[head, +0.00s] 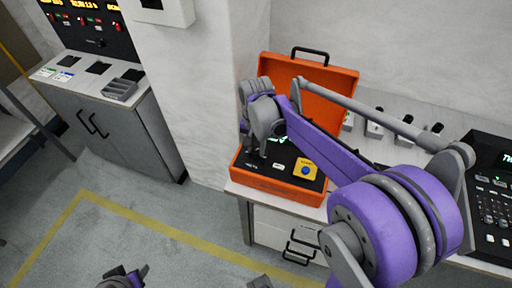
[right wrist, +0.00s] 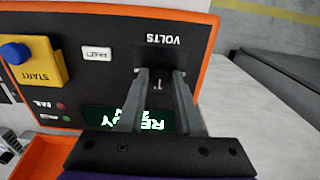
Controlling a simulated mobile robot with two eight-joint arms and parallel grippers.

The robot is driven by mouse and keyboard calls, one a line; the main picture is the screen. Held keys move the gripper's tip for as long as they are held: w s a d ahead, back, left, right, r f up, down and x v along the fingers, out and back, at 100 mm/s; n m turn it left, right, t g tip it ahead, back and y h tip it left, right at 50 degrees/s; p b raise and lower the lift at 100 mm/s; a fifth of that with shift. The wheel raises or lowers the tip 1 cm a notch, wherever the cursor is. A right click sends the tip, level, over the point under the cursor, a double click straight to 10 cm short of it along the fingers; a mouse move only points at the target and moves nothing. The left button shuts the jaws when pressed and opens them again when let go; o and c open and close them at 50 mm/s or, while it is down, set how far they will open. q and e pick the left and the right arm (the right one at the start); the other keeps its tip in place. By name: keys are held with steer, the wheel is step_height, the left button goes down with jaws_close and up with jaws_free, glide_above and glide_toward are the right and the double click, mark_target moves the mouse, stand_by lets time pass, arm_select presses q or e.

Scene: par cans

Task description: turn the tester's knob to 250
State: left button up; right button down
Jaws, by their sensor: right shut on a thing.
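The tester is an open orange case (head: 282,193) on the bench, its lid raised behind. Its black panel also shows upside down in the right wrist view (right wrist: 108,62). My right gripper (head: 262,154) is over the panel's left part. In the right wrist view its two fingers (right wrist: 161,88) are shut on the dark knob (right wrist: 161,80) beside the VOLTS label. The knob's pointer and scale cannot be read. The green display (right wrist: 125,118) is partly hidden by the fingers. A purple and dark part of my left arm, possibly its gripper (head: 125,278), shows at the bottom edge.
A yellow START block with a blue button (head: 305,170) and a white RESET button (right wrist: 96,53) sit on the panel. FAIL and PASS lamps are beside the display. A keypad console (head: 492,205) stands right. The floor left of the bench is clear.

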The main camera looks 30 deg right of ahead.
mark_target(256, 151)
steer(key=c, duration=0.6)
jaws_free()
step_height(256, 151, up, 11)
steer(key=shift+f+p, duration=0.1)
steer(key=shift+p, duration=0.35)
steer(key=s+a+f+n+t+p, duration=0.1)
steer(key=s+a+f+n, duration=0.1)
steer(key=s, duration=0.3)
steer(key=s+a+f+n+t, duration=0.2)
steer(key=s+a+f+n, duration=0.1)
steer(key=s+n, duration=0.1)
steer(key=s+a+f+n+t+p, duration=0.1)
steer(key=s+a+f+n+t, duration=0.1)
steer(key=s, duration=0.4)
steer(key=shift+s+a+f+n+p, duration=0.3)
steer(key=shift+s+f+n+p, duration=0.15)
steer(key=shift+n, duration=0.55)
